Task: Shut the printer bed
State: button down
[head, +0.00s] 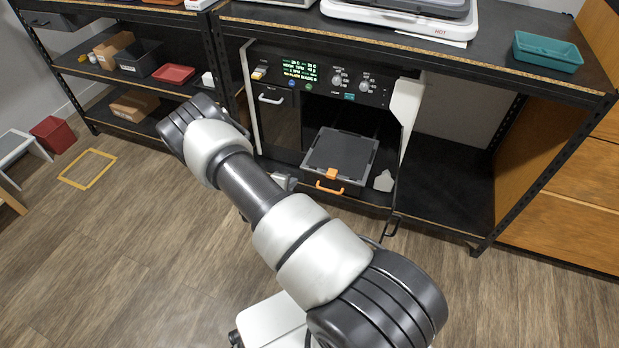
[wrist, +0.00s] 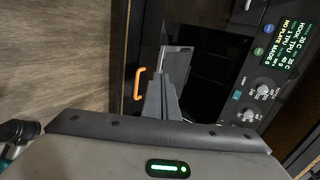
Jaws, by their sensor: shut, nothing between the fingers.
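The printer (head: 325,78) stands on the lower level of the black rack, with a lit panel and knobs. Its dark bed plate (head: 342,152) sits pulled forward in the open front, with an orange handle (head: 331,182) at its front edge. In the wrist view the bed (wrist: 179,58) is partly hidden behind my fingers, and the orange handle (wrist: 139,84) shows just left of them. My gripper (wrist: 160,82) is shut and empty, close to the bed front; I cannot tell if it touches. In the head view my gripper (head: 286,182) is mostly hidden by my arm, left of the handle.
A white panel (head: 405,105) stands out at the printer's right side. A small pale grey piece (head: 384,181) lies right of the bed. A teal tray (head: 547,52) sits on the rack top. The wooden floor (head: 150,250) at left is mostly clear.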

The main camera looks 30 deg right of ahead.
notch_tip(320, 180, down, 2)
jog(key=s+d+f, duration=0.1)
jog(key=d, duration=0.1)
jog(key=b, duration=0.3)
send_near(314, 169)
notch_tip(314, 169, down, 4)
jog(key=w+d+b, duration=0.1)
jog(key=w+d, duration=0.1)
jog(key=shift+w+d+m+h, duration=0.3)
jog(key=shift+w, duration=0.05)
jog(key=shift+w+d+r+b, duration=0.1)
jog(key=shift+w+d+b, duration=0.25)
jog(key=shift+d, duration=0.1)
